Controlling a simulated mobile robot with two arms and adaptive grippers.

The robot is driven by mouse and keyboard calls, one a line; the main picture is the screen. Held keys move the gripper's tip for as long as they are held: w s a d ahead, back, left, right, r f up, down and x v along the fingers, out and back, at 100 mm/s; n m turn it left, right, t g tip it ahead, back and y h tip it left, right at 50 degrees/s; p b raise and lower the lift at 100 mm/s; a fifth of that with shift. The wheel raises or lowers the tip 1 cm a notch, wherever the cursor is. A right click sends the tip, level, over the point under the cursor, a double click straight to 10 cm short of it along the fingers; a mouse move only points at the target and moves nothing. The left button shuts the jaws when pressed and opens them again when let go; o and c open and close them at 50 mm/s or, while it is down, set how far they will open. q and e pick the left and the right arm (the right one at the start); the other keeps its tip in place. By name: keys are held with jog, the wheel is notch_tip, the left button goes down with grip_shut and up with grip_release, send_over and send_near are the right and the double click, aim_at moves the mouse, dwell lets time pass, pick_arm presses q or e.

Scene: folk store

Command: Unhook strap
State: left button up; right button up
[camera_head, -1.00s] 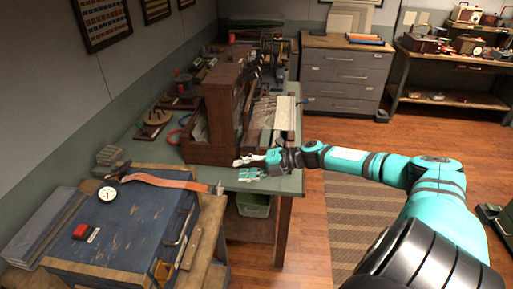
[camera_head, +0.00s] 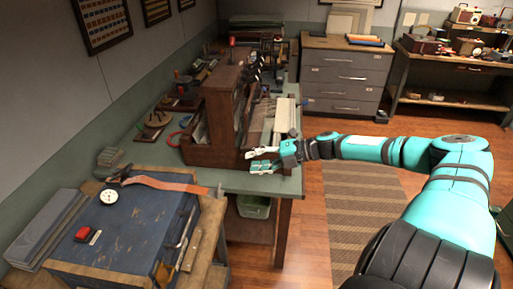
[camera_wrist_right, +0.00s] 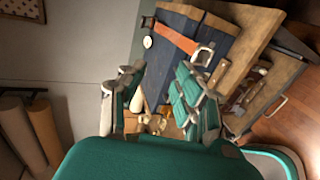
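The brown leather strap (camera_head: 165,183) lies across the top of the blue-topped cabinet (camera_head: 135,225), with a metal buckle at its right end near the cabinet's edge. In the right wrist view the strap (camera_wrist_right: 176,35) runs to a square buckle (camera_wrist_right: 203,54) beyond my fingers. Whether the strap is hooked on something cannot be made out. My right gripper (camera_head: 250,161) is open and empty above the green table, to the right of and beyond the strap, apart from it. Its spread fingers also show in the right wrist view (camera_wrist_right: 158,88). My left gripper is not in view.
A dial gauge (camera_head: 109,196) and a red-and-black object (camera_head: 87,233) sit on the blue top. A wooden loom-like frame (camera_head: 222,110) stands on the green table (camera_head: 232,182) beside my right gripper. The striped rug (camera_head: 360,220) and floor are clear.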

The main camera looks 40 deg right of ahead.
dwell(0.4)
jog(key=shift+s+d, duration=0.1)
jog(key=s+d, duration=0.8)
jog(key=s, duration=0.2)
jog(key=shift+r, duration=0.15)
dwell(1.0)
